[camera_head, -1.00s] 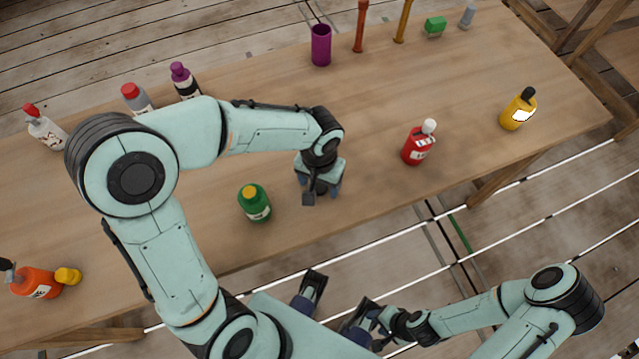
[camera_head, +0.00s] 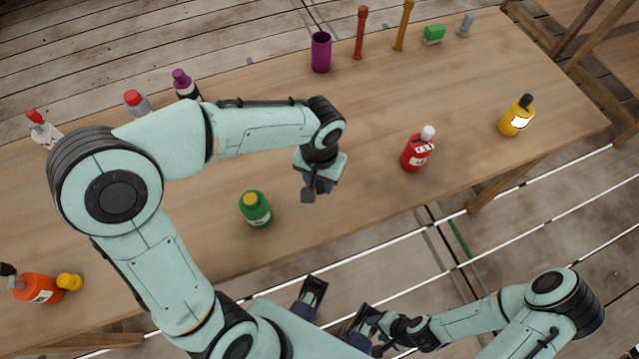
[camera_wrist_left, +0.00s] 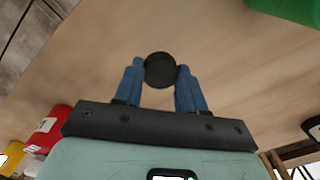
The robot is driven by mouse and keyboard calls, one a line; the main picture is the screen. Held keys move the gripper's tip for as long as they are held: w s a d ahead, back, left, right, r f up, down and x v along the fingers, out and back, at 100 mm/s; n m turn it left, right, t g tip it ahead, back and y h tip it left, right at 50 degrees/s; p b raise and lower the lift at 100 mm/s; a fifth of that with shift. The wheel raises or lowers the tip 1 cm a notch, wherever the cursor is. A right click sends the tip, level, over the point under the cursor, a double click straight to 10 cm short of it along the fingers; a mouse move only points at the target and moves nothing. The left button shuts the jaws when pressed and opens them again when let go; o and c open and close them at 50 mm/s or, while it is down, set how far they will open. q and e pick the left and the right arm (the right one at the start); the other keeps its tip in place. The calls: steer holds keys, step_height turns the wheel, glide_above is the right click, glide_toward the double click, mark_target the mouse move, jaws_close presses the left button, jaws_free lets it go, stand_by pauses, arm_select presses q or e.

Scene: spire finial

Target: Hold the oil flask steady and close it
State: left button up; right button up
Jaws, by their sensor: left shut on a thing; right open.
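My left gripper (camera_head: 316,188) is over the middle of the table, to the right of a green bottle (camera_head: 255,209) with a yellow top. In the left wrist view my left gripper (camera_wrist_left: 160,72) has its two blue fingers shut on a round black cap-like piece (camera_wrist_left: 160,70). The frames do not show for certain which bottle is the oil flask. The green bottle stands upright, apart from the gripper. My right gripper (camera_head: 363,331) is open, low in front of the table, with nothing seen in it.
A red bottle (camera_head: 416,150) and a yellow bottle (camera_head: 516,116) stand to the right. An orange bottle (camera_head: 38,288) is at the lower left. A purple cup (camera_head: 321,53) stands at the back. The table (camera_head: 365,110) is clear between cup and red bottle.

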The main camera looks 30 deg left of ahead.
mark_target(320, 183)
arm_select(q)
step_height(320, 183, up, 16)
steer(key=p, duration=0.2)
steer(key=shift+f, duration=0.15)
